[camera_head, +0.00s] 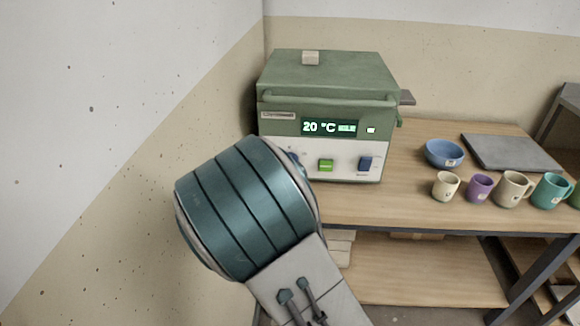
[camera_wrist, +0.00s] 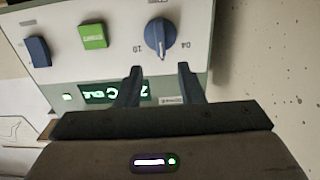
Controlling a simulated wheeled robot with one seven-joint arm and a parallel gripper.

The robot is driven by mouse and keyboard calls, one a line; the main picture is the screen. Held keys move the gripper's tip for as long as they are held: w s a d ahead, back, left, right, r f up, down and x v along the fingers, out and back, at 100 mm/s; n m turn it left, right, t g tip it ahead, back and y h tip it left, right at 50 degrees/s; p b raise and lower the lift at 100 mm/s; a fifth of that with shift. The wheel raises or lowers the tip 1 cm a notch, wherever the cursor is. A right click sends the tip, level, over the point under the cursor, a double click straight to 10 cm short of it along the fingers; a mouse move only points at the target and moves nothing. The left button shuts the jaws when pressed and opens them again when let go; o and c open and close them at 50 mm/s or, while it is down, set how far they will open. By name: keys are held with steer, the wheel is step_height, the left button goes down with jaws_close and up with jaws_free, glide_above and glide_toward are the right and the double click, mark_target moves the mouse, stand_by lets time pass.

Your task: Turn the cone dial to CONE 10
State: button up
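The cone dial (camera_wrist: 160,36) is a round blue knob with a white pointer line on the kiln's white panel. In the wrist view its pointer aims down, toward my gripper, between the "10" mark at left and the "04" mark at right. My gripper (camera_wrist: 160,70) is open and empty. Its two dark fingertips are apart, just below the dial in that view; I cannot tell whether they touch the panel. The kiln (camera_head: 325,80) is a green box whose display reads 20 °C. In the head view my arm hides most of the dial.
A green button (camera_head: 326,166) and a blue rocker switch (camera_head: 365,163) sit beside the dial on the panel. On the wooden table (camera_head: 420,209) at right stand a blue bowl (camera_head: 444,153), a grey slab (camera_head: 510,152) and several mugs (camera_head: 479,187). A wall is close at left.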

steer(key=w, duration=0.7)
steer(key=shift+w, duration=0.2)
jaws_close()
steer(key=shift+d+f, duration=0.1)
steer(key=shift+d, duration=0.1)
